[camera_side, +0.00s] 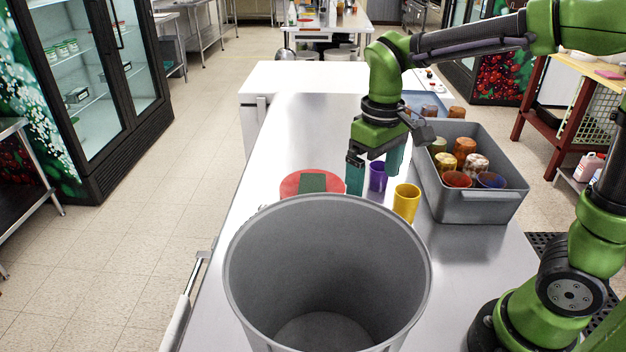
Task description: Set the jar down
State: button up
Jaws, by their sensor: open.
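My gripper (375,180) points down over the white counter (312,130), its two teal fingers apart. A purple cup (378,177) shows between the fingers in this view; I cannot tell whether they touch it or stand in front of it. Nothing is visibly clamped. I cannot tell for certain which thing is the jar. Several cylindrical, patterned containers (464,147) stand in the grey crate (487,208) to the right of my gripper. A round red mat or disc with a green middle (289,186) lies left of my gripper, partly hidden by the large bin.
A large, empty-looking grey bin (245,262) fills the near counter and hides what is behind it. A yellow cup (406,203) stands upright near my gripper. A blue tray (424,100) lies behind the crate. The counter's far left part is clear.

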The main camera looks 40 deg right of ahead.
jog(key=s+r+m+t+y, duration=0.2)
jog(key=s+r+m+t, duration=0.1)
jog(key=s+t, duration=0.4)
jog(key=shift+s+d+r+m, duration=0.35)
jog(key=shift+s+d+m, duration=0.15)
jog(key=shift+s, duration=0.45)
